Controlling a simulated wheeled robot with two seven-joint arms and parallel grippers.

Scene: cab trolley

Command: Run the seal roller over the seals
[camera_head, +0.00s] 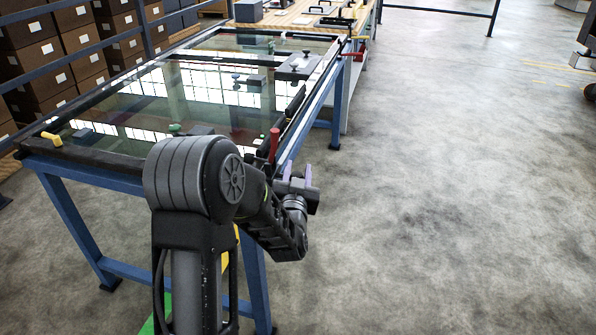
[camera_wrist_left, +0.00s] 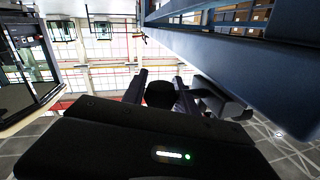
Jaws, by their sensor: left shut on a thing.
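A glazed door or frame (camera_head: 40,151) with dark seals along its edges lies flat on a blue trolley. My left gripper (camera_head: 298,178) is beyond the trolley's near right corner, beside the frame's edge and apart from the glass. It is shut on a dark, rounded thing, which looks like the seal roller (camera_wrist_left: 160,95), between the fingers in the left wrist view. Most of the roller is hidden, and I cannot see it touching a seal. My left arm covers the frame's near right part. My right gripper is not in view.
A red handle (camera_head: 274,146) stands at the near right corner, a yellow one (camera_head: 52,139) at the near left. A grey plate with knobs (camera_head: 300,66) lies on the glass. Stacked brown boxes (camera_head: 40,60) stand at left. The floor at right (camera_head: 450,200) is clear.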

